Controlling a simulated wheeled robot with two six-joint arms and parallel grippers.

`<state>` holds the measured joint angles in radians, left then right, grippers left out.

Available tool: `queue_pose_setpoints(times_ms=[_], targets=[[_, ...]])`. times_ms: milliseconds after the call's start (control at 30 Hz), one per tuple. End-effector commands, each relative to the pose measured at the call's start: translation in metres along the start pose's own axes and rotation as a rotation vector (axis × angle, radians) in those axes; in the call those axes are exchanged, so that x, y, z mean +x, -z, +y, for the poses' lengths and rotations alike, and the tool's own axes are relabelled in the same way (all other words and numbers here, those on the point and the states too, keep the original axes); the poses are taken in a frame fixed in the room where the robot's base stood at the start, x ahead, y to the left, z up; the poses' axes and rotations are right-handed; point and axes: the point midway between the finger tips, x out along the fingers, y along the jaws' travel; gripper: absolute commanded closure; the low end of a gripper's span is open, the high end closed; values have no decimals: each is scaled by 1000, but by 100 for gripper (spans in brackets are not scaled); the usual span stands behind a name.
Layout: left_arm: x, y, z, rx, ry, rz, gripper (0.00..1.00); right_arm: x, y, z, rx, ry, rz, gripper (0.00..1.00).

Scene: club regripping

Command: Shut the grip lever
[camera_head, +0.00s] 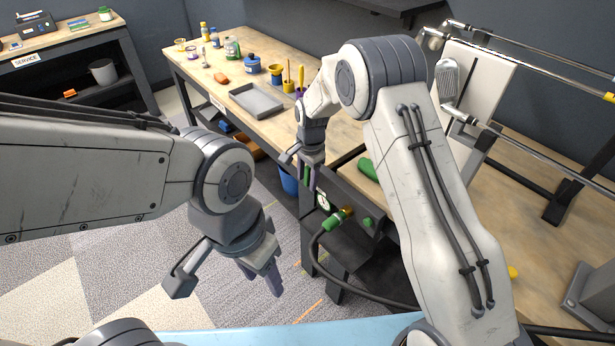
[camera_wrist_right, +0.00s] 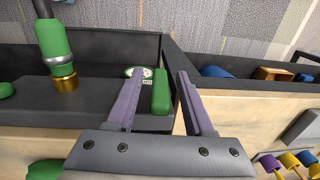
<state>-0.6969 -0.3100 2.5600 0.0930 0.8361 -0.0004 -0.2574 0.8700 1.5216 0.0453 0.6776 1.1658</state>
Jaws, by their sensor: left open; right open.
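A short green bar (camera_wrist_right: 160,92), apparently the grip lever, stands on the dark valve box (camera_wrist_right: 100,118) beside a round gauge (camera_wrist_right: 138,72) in the right wrist view. My right gripper (camera_wrist_right: 157,77) is open, with the bar between its fingers, closer to the left finger in that view. I cannot tell whether a finger touches it. In the head view my right gripper (camera_head: 301,174) is at the left end of the box, and the bar shows as a green sliver (camera_head: 306,172). My left gripper (camera_head: 226,284) is open and empty over the floor.
A green hose connector (camera_head: 334,221) joins the box front at a brass fitting, with a green knob (camera_head: 367,222) alongside. The long bench (camera_head: 190,62) behind carries a grey tray (camera_head: 256,100), cups and bottles. Clamped club shafts (camera_head: 560,80) are at the right.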

Motion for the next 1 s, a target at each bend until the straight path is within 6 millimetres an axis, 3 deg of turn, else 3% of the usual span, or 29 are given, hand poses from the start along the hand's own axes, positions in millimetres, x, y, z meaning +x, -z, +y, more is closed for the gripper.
queue_pose_setpoints(times_ms=[67,100,200,233,667,1000], targets=[[0,0,0,0,0,0,50,0,0,0,0,0,0,48],[0,0,0,0,0,0,50,0,0,0,0,0,0,55],[0,0,0,0,0,0,50,0,0,0,0,0,0,93],[0,0,0,0,0,0,50,0,0,0,0,0,0,100],[12,-1,-1,0,0,0,50,2,1,2,2,51,1,100],[56,-3,-4,0,0,0,50,7,1,7,3,215,2,100]])
